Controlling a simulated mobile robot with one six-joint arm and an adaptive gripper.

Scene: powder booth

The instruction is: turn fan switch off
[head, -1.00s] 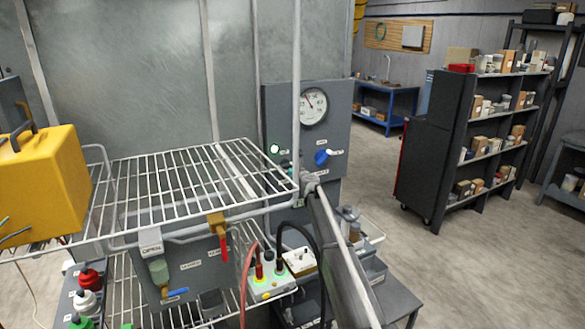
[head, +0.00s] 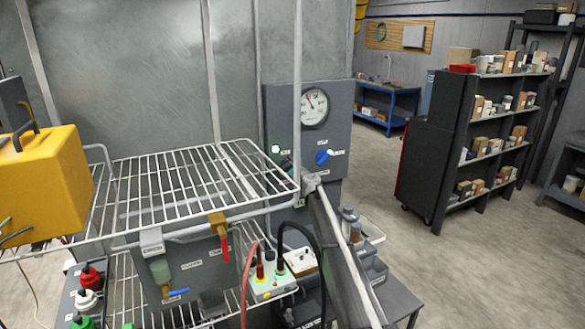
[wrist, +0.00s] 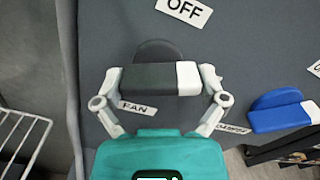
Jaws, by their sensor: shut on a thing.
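The fan switch (wrist: 150,79) is a dark grey bar handle with a white end, on a dark round base in the wrist view. It lies about level there, its white end to the right. The tilted OFF label (wrist: 184,9) is above it and the FAN label (wrist: 137,108) below it. My gripper (wrist: 161,80) has its two pale fingers at either end of the handle, shut on it. In the head view the switch and gripper are mostly hidden behind the wire rack and its post.
A blue damper switch (wrist: 280,111) with a white end sits to the right on the same grey panel (head: 338,118), below a round gauge (head: 314,106). The wire rack (head: 180,185) with a yellow box (head: 45,185) stands in front. Open floor lies right.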

